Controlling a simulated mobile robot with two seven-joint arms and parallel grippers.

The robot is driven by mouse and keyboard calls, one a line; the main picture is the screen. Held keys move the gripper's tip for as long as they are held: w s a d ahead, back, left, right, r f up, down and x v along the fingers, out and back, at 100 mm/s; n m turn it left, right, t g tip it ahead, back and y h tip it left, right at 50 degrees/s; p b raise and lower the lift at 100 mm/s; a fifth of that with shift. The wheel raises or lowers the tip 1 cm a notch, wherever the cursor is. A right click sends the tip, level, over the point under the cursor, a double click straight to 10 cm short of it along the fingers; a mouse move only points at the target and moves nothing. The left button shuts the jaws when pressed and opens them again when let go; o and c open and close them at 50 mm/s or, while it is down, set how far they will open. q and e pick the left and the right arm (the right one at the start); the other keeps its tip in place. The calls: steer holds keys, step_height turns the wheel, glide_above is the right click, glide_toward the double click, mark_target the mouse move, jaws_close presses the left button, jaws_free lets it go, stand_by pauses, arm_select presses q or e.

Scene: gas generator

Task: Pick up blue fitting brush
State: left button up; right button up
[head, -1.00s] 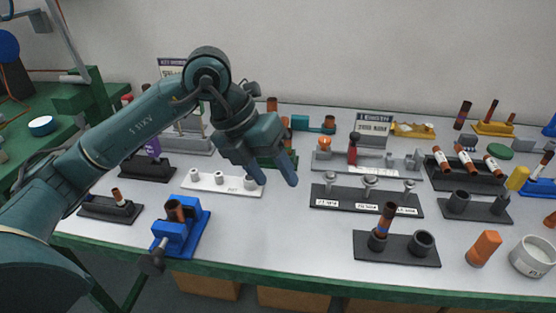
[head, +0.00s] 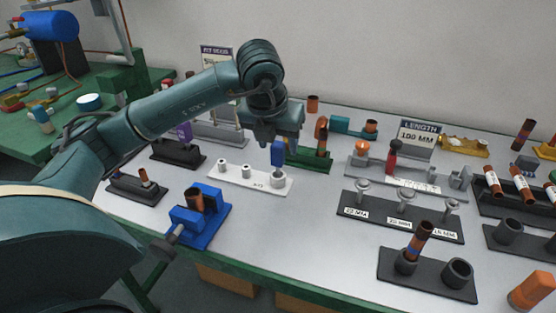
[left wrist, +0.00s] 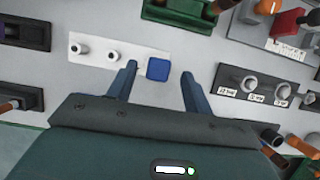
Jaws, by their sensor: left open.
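The blue fitting brush (head: 278,153) stands upright at the right end of the white rack (head: 232,178). In the left wrist view its blue top (left wrist: 158,69) is seen from above as a rounded square. My left gripper (head: 274,138) is just above the brush and points down. In the left wrist view the open fingers (left wrist: 159,74) are on either side of the blue top, with a gap at each side. The lower part of the brush is hidden in the rack. My right gripper is not in view.
A blue vise (head: 205,215) stands at front left of the rack. A green holder (head: 310,160) is close behind the brush. A dark stand with labelled fittings (head: 400,215) is to the right.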

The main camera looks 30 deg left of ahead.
mark_target(278, 165)
arm_select(q)
steer(key=x, duration=0.4)
steer(key=shift+w+a+f, duration=0.15)
steer(key=shift+a+f, duration=0.05)
steer(key=shift+f, duration=0.05)
steer(key=c, duration=0.9)
